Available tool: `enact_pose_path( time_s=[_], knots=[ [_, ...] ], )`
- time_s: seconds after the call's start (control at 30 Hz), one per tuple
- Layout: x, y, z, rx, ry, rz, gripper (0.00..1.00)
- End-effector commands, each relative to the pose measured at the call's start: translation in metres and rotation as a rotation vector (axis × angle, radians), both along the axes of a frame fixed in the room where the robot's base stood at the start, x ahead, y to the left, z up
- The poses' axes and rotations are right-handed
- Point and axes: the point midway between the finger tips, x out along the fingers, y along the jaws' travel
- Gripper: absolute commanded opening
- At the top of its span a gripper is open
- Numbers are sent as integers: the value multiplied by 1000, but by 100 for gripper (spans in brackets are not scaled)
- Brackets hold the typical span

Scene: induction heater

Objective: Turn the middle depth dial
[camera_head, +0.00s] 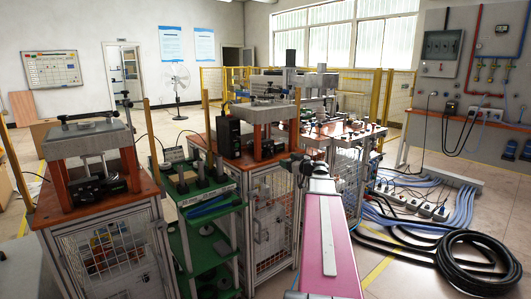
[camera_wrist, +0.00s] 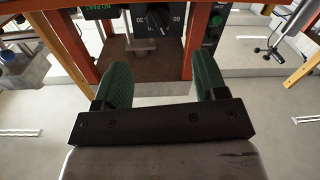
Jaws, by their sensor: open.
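A black dial box (camera_wrist: 166,28) with white scale numbers shows at the top of the wrist view, cut off by the frame edge. Its round dark knob (camera_wrist: 156,18) is partly visible. I cannot tell for certain whether this is the middle depth dial. My gripper (camera_wrist: 163,82) is open and empty, its two green fingers set wide apart. The dial box is beyond the fingertips and apart from them. In the head view my gripper (camera_head: 297,165) is small and dark beside the middle machine (camera_head: 268,112), and the dial face cannot be made out there.
Orange frame posts (camera_wrist: 202,25) flank the dial box in the wrist view. A green cart (camera_head: 205,187) stands between the left machine (camera_head: 88,140) and the middle machine. A hose coil (camera_head: 478,262) and several cables lie on the floor at the right.

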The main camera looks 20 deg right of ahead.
Motion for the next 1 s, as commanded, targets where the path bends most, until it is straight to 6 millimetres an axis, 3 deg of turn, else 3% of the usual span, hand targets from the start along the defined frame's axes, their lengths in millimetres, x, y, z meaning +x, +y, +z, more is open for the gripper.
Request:
enact_pose_path(
  time_s=[0.27,0.7,1.0],
  knots=[
    [15,2,2,-1,-10,-2,66],
    [83,30,2,-2,-9,-3,66],
    [100,39,2,-2,-9,-4,66]
  ],
)
